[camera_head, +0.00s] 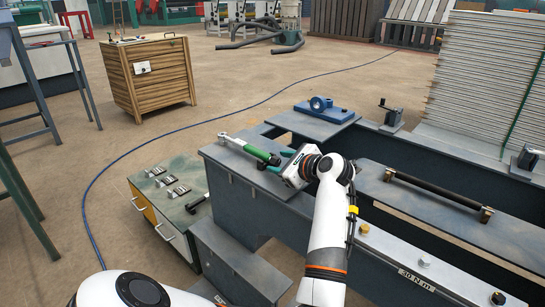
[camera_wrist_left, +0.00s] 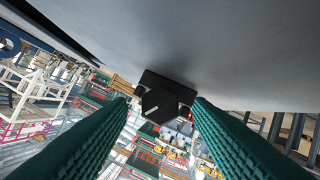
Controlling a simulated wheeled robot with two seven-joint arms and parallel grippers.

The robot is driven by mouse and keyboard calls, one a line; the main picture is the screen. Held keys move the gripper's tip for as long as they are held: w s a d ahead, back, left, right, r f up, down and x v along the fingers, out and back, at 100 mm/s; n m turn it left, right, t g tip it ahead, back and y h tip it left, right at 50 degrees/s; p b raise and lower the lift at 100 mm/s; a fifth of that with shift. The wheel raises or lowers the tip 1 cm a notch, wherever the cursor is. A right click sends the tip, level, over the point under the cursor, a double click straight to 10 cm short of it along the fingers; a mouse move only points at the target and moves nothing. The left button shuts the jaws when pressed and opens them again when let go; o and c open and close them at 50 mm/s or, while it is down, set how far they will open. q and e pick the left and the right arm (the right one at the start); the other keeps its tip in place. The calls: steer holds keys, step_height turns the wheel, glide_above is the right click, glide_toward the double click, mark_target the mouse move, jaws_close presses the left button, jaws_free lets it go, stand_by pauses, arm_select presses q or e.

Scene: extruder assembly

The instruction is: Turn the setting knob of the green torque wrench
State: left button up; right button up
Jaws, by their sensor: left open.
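The torque wrench (camera_head: 256,152) lies on the near-left corner of the dark bench, with its silver head pointing left and its green handle pointing right. Its black end is at my left gripper (camera_head: 280,161), which is open, with one teal finger on each side of that end. In the left wrist view a black faceted knob (camera_wrist_left: 160,104) with a white mark faces the camera between the teal fingertips. Visible gaps remain on both sides, and the knob is not gripped. The rest of the wrench is hidden behind the knob in that view. My right gripper is not in view.
The dark bench (camera_head: 227,160) carries a blue fixture (camera_head: 320,105) at the back and a black bar (camera_head: 437,195) to the right. A low cabinet (camera_head: 160,190) with several small metal parts stands to the left. A grey surface (camera_wrist_left: 230,50) fills the wrist view's top.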

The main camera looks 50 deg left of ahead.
arm_select(q)
steer(key=shift+a+f, duration=0.25)
steer(key=shift+a, duration=0.35)
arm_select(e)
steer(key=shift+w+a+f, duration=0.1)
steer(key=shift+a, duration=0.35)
arm_select(q)
steer(key=shift+c, duration=0.9)
steer(key=c, duration=0.8)
steer(key=shift+r, duration=0.1)
